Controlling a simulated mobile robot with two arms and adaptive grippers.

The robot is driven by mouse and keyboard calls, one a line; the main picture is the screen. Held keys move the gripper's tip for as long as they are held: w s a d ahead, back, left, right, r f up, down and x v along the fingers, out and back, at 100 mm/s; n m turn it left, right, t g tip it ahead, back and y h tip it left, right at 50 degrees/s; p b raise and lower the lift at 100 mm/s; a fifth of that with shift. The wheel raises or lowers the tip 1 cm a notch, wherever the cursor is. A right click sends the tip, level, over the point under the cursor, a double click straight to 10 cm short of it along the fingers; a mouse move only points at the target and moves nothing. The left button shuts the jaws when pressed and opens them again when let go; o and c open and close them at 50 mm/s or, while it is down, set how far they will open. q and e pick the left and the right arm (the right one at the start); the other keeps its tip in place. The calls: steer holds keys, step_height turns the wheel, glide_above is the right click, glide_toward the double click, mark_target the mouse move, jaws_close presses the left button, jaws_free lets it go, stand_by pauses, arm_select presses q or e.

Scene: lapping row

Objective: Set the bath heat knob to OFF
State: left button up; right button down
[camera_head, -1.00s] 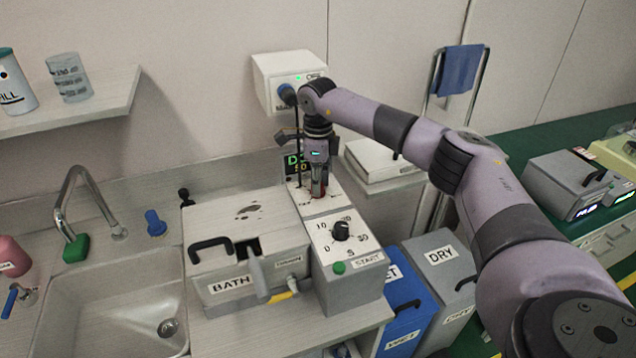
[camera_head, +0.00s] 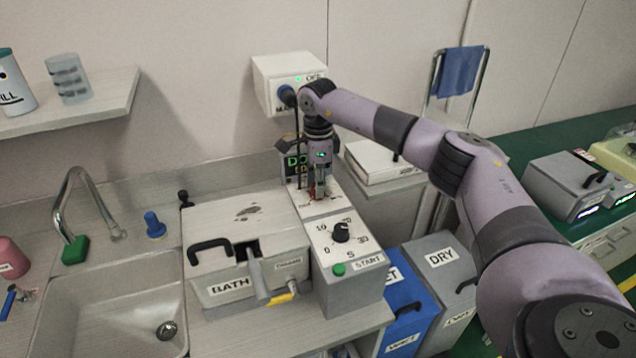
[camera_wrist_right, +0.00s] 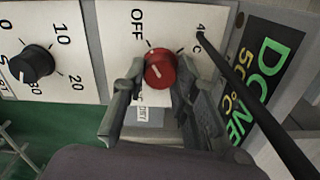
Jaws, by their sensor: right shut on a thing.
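The bath heat knob (camera_wrist_right: 160,68) is a red round dial with a pale pointer mark on a white panel (camera_wrist_right: 185,25). OFF is printed at its upper left in the wrist view, and part of another label shows at its upper right. Where the pointer stands exactly is hard to tell. My right gripper (camera_wrist_right: 158,90) is shut on the knob, one finger on each side. My left gripper is not in view.
A black timer knob (camera_head: 340,232) and green START button (camera_head: 339,269) sit in front. The lidded BATH box (camera_head: 235,240) stands left. A dark cable (camera_wrist_right: 250,95) runs close beside my gripper, near a display (camera_wrist_right: 258,85) reading DONE and 50°C.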

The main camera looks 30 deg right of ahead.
steer(key=shift+w+r, duration=0.1)
steer(key=shift+r, duration=0.05)
steer(key=c, duration=1.3)
jaws_free()
step_height(320, 180, up, 12)
steer(key=shift+f, duration=0.1)
